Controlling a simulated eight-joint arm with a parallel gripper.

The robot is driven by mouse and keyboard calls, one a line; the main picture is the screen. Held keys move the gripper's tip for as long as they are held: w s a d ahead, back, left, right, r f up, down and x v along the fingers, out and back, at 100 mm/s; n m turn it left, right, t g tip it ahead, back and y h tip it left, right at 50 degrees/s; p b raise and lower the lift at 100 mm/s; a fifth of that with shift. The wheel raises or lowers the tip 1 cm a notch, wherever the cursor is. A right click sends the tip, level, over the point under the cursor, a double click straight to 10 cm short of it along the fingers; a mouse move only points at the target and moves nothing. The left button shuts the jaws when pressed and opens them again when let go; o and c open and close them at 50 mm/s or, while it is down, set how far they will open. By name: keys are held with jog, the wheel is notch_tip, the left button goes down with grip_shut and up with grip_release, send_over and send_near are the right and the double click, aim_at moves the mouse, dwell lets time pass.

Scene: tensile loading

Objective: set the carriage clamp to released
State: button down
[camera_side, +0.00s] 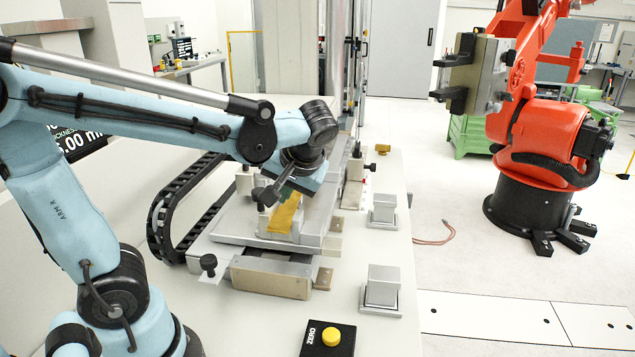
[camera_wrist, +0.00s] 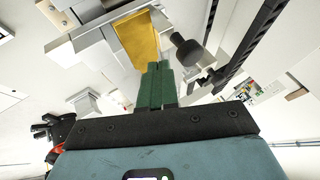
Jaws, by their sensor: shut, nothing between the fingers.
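My gripper shows in the wrist view as two green fingers (camera_wrist: 158,68) pressed together, with nothing between them. In the side view it points down over the carriage (camera_side: 310,228), its fingers mostly hidden by the wrist. A yellow plate (camera_side: 286,213) lies on the carriage just below; it also shows ahead of the fingertips in the wrist view (camera_wrist: 137,38). A black knob (camera_wrist: 187,48) stands just right of the fingertips in the wrist view, apparently apart from them. Another black knob (camera_side: 208,262) stands at the carriage's front left. I cannot tell which part is the carriage clamp or its setting.
A black cable chain (camera_side: 165,220) curves left of the carriage. Two grey blocks (camera_side: 384,208) (camera_side: 382,287) stand to its right. A black ZERO box with a yellow button (camera_side: 331,336) is at the front. A red robot (camera_side: 545,140) stands beyond the table.

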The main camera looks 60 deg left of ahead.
aim_at(254, 192)
jog(key=shift+s+a, duration=0.45)
jog(key=shift+a, duration=0.2)
jog(key=shift+s+a, duration=1.35)
jog(key=w+d, duration=0.1)
jog(key=d, duration=0.1)
jog(key=w+d, duration=0.1)
jog(key=shift+w+d+r, duration=0.1)
jog(key=shift+w+d, duration=0.25)
jog(key=shift+w, duration=0.05)
jog(key=v, duration=1)
jog(key=shift+a, duration=0.1)
